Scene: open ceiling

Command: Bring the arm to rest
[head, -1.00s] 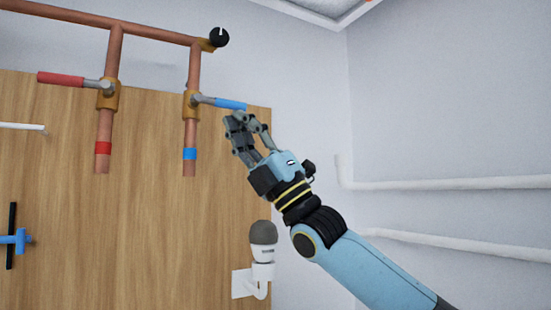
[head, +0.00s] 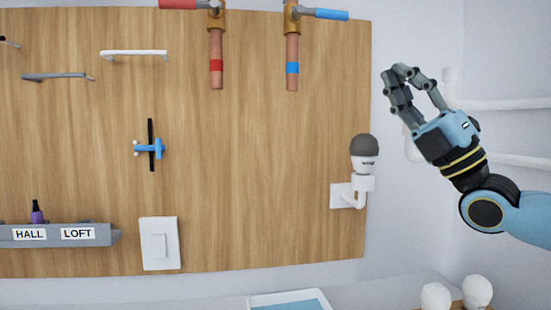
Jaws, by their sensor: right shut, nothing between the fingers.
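My right gripper (head: 396,76) is in the upper right of the head view, its fingers drawn together and empty. It hangs in the air to the right of the wooden board (head: 120,110), apart from everything. The blue valve lever (head: 331,14) is to its upper left and points right; the red valve lever (head: 176,4) points left. My left gripper is out of view.
A grey-topped bulb (head: 364,155) in a white wall holder is left of and below my right gripper. White pipes (head: 510,103) run along the wall behind it. White bulbs (head: 436,297) and a tray (head: 290,296) are at the bottom. A switch (head: 160,245) is on the board.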

